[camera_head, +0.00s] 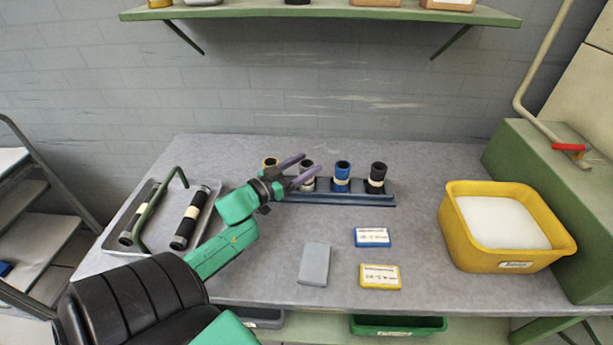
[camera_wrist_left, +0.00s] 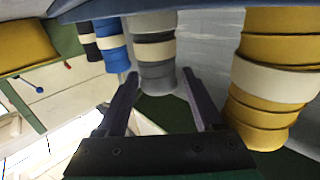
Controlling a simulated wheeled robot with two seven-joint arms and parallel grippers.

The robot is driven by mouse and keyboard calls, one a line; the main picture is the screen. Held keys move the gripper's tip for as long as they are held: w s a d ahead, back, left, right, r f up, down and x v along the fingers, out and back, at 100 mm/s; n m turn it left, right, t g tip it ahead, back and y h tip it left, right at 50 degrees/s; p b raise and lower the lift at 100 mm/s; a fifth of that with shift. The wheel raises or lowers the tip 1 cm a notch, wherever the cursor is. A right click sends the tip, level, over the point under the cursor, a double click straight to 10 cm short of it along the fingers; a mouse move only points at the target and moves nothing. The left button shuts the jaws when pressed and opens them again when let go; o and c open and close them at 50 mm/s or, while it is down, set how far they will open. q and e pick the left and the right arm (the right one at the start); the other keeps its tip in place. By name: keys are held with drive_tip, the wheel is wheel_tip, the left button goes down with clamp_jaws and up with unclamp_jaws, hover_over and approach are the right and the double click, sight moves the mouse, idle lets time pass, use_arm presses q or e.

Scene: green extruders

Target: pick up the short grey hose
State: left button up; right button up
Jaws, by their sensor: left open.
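The short grey hose (camera_head: 308,184) with a pale band stands in the blue rack (camera_head: 350,199) at the back of the table, between a yellow hose (camera_head: 270,162) and a blue hose (camera_head: 342,181). My left gripper (camera_head: 312,162) is open, with its fingers pointing at the grey hose and partly covering it. In the left wrist view the grey hose (camera_wrist_left: 154,50) shows just ahead of the open fingertips (camera_wrist_left: 160,74). Contact cannot be made out. The yellow hose (camera_wrist_left: 270,85) is close on the right there. My right gripper is not in view.
A black hose (camera_head: 377,182) stands at the rack's right end. A tray (camera_head: 161,243) with black hoses and a green handle lies left. A grey block (camera_head: 314,264), blue card (camera_head: 372,238) and yellow card (camera_head: 380,277) lie in front. A yellow bin (camera_head: 520,259) stands right.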

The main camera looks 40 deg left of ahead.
sight(311, 161)
use_arm(q)
drive_tip(key=w, duration=0.3)
drive_tip(key=shift+d+r, duration=0.2)
drive_tip(key=shift+d, duration=0.1)
drive_tip(key=shift+w, duration=0.3)
drive_tip(key=shift+f, duration=0.15)
clamp_jaws()
drive_tip(key=shift+r, duration=0.2)
wheel_tip(311, 161, up, 19)
drive_tip(key=p, duration=0.3)
wheel_tip(311, 161, down, 19)
drive_tip(key=b, duration=0.3)
drive_tip(key=shift+b, duration=0.3)
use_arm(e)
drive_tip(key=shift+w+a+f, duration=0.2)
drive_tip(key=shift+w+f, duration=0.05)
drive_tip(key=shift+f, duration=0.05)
